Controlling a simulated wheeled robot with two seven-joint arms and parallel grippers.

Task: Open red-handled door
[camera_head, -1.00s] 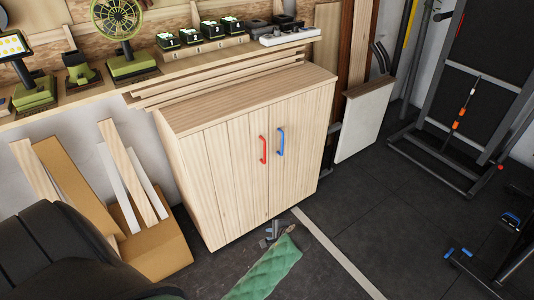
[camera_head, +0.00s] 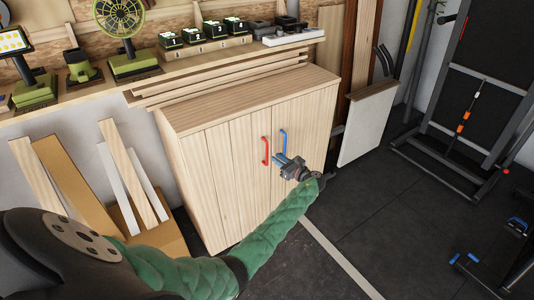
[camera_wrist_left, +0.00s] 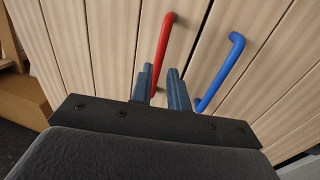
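A wooden cabinet (camera_head: 200,180) has two shut doors. The left door (camera_head: 245,185) bears a red vertical handle (camera_head: 265,152); the right door bears a blue handle (camera_head: 283,140). My left gripper (camera_head: 282,160) is in front of the doors, right of the red handle and overlapping the lower end of the blue one. In the left wrist view, the two fingers (camera_wrist_left: 160,82) are apart, with nothing held. The red handle (camera_wrist_left: 168,42) shows beyond them, its lower end in line with the gap; the blue handle (camera_wrist_left: 222,68) is to the right. My right gripper is out of view.
A shelf with a green fan (camera_head: 120,22) and several chargers (camera_head: 203,36) runs above and behind the cabinet. Loose boards (camera_head: 130,165) lean at the left. A white panel (camera_head: 368,122) stands right of the cabinet. The dark floor in front is mostly clear.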

